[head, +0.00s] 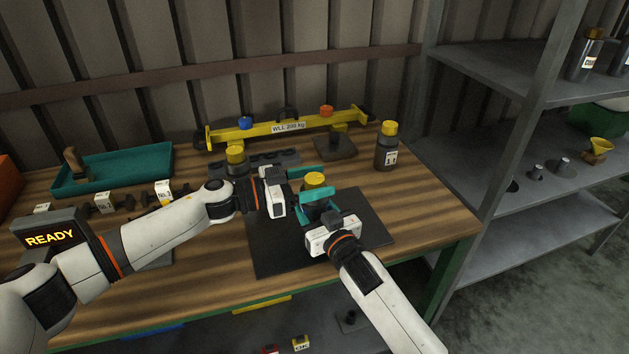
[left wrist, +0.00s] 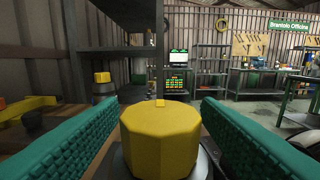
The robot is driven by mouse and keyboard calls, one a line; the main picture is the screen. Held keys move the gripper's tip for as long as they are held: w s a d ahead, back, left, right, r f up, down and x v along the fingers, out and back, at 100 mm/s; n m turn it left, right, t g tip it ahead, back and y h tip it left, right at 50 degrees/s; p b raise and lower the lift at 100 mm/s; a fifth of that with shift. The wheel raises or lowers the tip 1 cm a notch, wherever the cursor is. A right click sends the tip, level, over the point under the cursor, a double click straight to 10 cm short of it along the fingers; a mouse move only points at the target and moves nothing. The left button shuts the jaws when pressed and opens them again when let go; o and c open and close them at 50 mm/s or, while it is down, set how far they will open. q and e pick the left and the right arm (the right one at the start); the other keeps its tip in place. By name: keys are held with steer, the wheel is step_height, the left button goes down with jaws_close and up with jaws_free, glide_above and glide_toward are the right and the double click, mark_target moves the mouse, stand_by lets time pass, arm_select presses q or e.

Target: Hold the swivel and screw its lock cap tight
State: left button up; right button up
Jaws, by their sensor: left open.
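The swivel (head: 317,196) stands on the black mat, a dark body topped by a yellow faceted lock cap (head: 314,179). My left gripper (head: 307,178) reaches in from the left at cap height, its teal fingers apart on either side of the cap. In the left wrist view, the lock cap (left wrist: 160,138) sits between the two finger pads, with gaps on both sides. My right gripper (head: 320,210) comes from the front, lower down, with its teal fingers at the swivel's body. Whether they press on it is hidden.
The black mat (head: 275,255) has bare room in front. Behind are a dark rack with a yellow-capped part (head: 235,156), a yellow lifting beam (head: 255,131) and a yellow-capped bottle (head: 387,150). A teal tray (head: 115,170) and a READY display (head: 50,237) are at left.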

arm_select(q)
steer(key=c, duration=1)
steer(key=shift+w+m+g, duration=0.1)
steer(key=shift+m+g, duration=0.3)
steer(key=shift+g, duration=0.2)
steer(key=m+g, duration=0.1)
steer(key=g, duration=0.1)
steer(key=shift+m+g+h, duration=0.4)
steer(key=shift+m+g, duration=1.6)
steer(key=shift+g, duration=0.9)
steer(key=shift+a, duration=0.1)
